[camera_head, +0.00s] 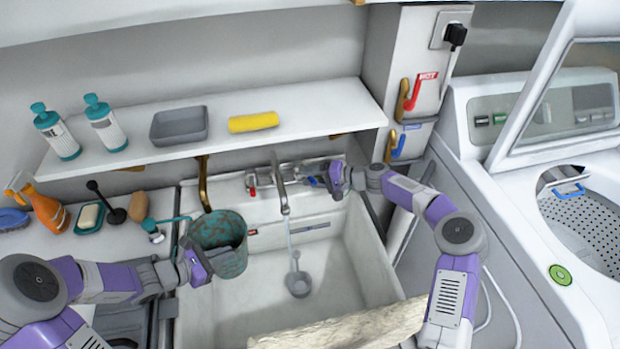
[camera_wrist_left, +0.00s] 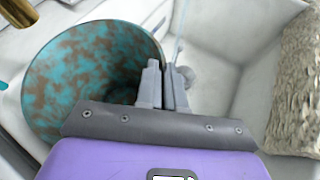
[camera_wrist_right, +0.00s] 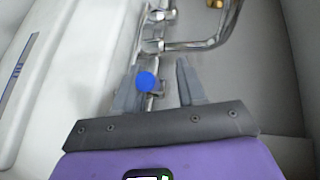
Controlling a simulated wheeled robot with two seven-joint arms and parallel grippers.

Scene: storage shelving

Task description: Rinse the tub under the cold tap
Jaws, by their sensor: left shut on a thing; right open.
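The tub (camera_head: 218,230), mottled teal and brown, hangs over the left side of the sink (camera_head: 335,258). My left gripper (camera_head: 200,256) is shut on its rim; the jaws also show in the left wrist view (camera_wrist_left: 165,85) beside the tub (camera_wrist_left: 85,75). The metal spout (camera_head: 281,190) lets down a thin pale-blue stream (camera_head: 291,240), right of the tub and apart from it. The blue cold tap knob (camera_wrist_right: 147,82) lies between the fingers of my open right gripper (camera_wrist_right: 158,85), nearer the left finger. I cannot tell whether they touch it.
A red knob (camera_head: 252,191) sits left of the spout. A small grey thing with a handle (camera_head: 298,284) lies in the sink under the stream. A rough pale slab (camera_head: 345,328) crosses the sink's front. A shelf (camera_head: 300,105) with bottles hangs above; a washing machine (camera_head: 530,230) stands right.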

